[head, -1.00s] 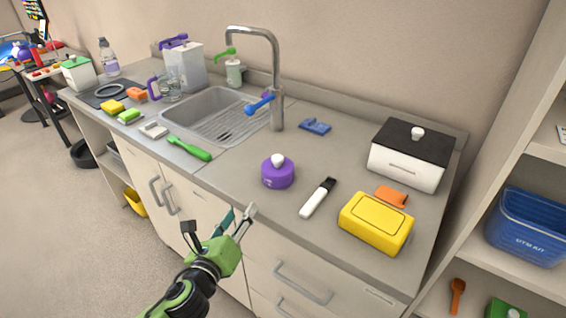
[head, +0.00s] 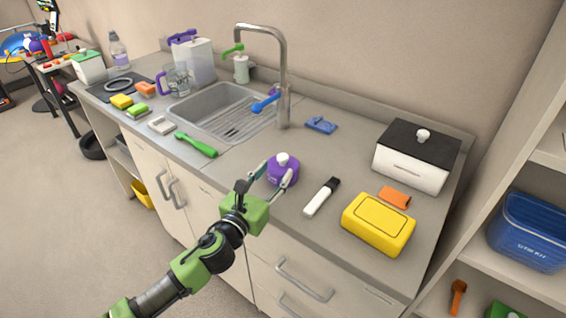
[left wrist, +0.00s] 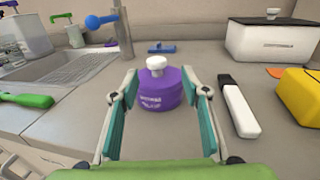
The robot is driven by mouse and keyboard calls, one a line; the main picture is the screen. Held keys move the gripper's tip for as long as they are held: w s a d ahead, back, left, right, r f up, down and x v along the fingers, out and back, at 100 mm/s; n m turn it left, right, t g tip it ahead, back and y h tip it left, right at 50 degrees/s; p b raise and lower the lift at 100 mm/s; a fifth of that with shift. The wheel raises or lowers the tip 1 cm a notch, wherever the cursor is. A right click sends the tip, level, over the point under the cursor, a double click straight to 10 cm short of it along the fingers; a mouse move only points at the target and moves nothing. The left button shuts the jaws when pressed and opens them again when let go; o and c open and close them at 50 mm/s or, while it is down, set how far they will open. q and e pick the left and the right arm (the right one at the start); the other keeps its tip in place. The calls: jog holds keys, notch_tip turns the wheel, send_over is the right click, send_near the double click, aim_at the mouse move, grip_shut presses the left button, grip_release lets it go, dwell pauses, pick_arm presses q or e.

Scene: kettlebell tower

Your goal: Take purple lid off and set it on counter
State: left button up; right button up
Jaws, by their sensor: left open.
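A round purple container with a purple lid (head: 283,162) and a white knob stands upright on the grey counter (head: 330,155), right of the sink. It also shows in the left wrist view (left wrist: 160,92), with the white knob on top. My left gripper (head: 275,178) is open, with its two fingers on either side of the purple container at the counter's front edge. In the left wrist view the teal finger pads (left wrist: 160,120) stand apart and the container is between and just beyond them. I cannot tell if they touch it. My right gripper is not in view.
A white-handled tool with a black end (head: 321,197) lies just right of the purple container. A yellow box (head: 379,223) and a white box with a black lid (head: 415,158) stand farther right. The sink (head: 222,113) and a green brush (head: 196,145) are left.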

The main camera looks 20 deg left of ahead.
aim_at(280, 160)
pick_arm(q)
jog(key=w, duration=0.1)
jog(key=w+p, duration=0.1)
jog(key=w, duration=0.2)
jog(key=shift+w+r, duration=0.35)
jog(key=shift+r, duration=0.05)
jog(key=shift+w+d, duration=0.1)
jog(key=shift+w, duration=0.3)
jog(key=shift+s, duration=0.1)
jog(key=c, duration=1)
